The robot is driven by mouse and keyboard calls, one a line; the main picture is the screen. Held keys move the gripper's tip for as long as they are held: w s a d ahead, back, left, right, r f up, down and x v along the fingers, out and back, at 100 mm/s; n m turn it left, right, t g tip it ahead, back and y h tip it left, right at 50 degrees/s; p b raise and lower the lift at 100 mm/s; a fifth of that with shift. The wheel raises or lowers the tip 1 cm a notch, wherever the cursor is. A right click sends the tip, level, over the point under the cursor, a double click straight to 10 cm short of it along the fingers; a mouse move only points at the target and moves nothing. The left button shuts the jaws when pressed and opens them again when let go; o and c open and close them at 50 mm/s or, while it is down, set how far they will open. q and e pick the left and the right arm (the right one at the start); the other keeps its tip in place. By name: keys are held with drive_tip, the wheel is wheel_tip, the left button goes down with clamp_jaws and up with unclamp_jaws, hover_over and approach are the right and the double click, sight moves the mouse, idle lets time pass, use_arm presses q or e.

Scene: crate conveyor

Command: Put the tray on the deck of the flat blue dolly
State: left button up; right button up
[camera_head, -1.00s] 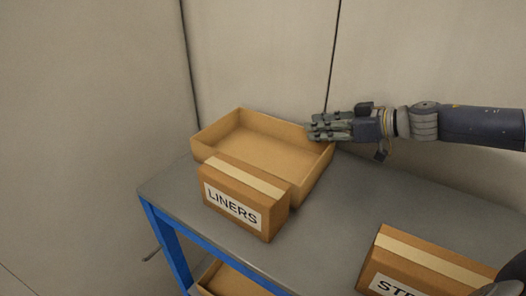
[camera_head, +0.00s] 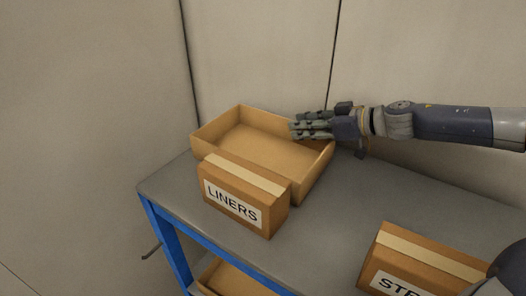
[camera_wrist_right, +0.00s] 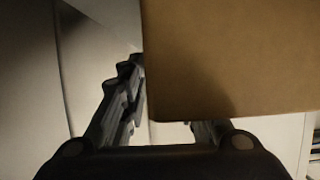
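The tray (camera_head: 216,126) is an open, shallow brown cardboard box on the grey top of a blue-framed cart, near the wall. It looks empty. My right gripper (camera_head: 297,127) reaches in from the right, its fingertips at the tray's far right corner, partly over its inside. In the right wrist view a brown cardboard surface (camera_wrist_right: 235,55) fills the upper right and hides part of one finger. The right gripper's fingers (camera_wrist_right: 165,100) are apart; I cannot tell whether they touch the tray. My left gripper and the flat blue dolly are not in view.
A carton marked LINERS (camera_head: 240,197) stands against the tray's near side. Another labelled carton (camera_head: 420,264) is at the front right. Another open cardboard tray (camera_head: 232,281) sits on the lower shelf. The grey cart top (camera_head: 345,205) is clear between the cartons.

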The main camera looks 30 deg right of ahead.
clamp_jaws()
drive_tip(key=shift+r, duration=0.15)
